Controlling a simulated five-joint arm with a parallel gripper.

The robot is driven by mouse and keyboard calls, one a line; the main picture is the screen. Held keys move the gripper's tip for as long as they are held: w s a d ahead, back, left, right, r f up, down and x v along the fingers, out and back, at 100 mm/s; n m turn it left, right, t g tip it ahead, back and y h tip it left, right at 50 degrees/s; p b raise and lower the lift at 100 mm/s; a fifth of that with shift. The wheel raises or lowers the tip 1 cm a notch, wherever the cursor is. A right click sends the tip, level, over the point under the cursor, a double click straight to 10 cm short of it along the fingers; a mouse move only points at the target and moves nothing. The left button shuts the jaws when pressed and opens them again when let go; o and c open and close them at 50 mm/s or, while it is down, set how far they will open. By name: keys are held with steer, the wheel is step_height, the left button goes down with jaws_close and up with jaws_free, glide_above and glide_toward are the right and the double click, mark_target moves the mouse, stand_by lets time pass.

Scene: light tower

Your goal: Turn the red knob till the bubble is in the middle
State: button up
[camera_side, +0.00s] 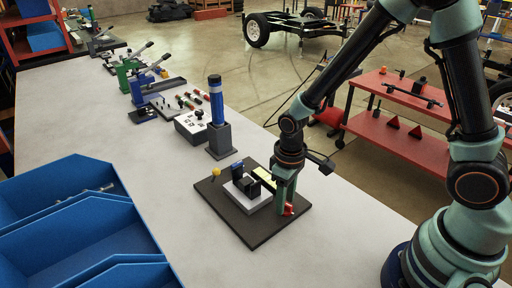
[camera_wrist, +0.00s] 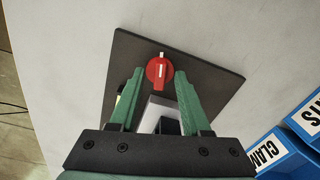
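The red knob (camera_wrist: 160,73) sits on a dark base plate (camera_wrist: 205,62) in the wrist view, its white mark toward the top of the picture. My gripper (camera_wrist: 160,72) is open, its green fingertips on either side of the knob with small gaps. In the side view, my gripper (camera_side: 284,204) points down at the plate's right part, and part of the red knob (camera_side: 289,210) shows beside the fingers. A yellow-green vial (camera_side: 264,178) lies on the mount, partly behind my gripper. I cannot make out the bubble.
A blue-and-dark tower (camera_side: 216,110) stands behind the plate. A small yellow ball (camera_side: 216,171) is at the plate's left edge. Blue bins (camera_side: 75,225) stand front left. A white box with buttons (camera_side: 190,127) lies farther back. The table right of the plate is clear.

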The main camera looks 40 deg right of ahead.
steer(key=shift+r, duration=0.15)
step_height(320, 180, up, 12)
stand_by(0.6)
steer(key=s+d+r+m+t, duration=0.3)
steer(key=d+r, duration=0.4)
steer(key=r, duration=0.3)
steer(key=s+t, duration=0.1)
steer(key=t, duration=0.1)
steer(key=shift+s+d+t, duration=0.25)
steer(key=shift+t, duration=0.05)
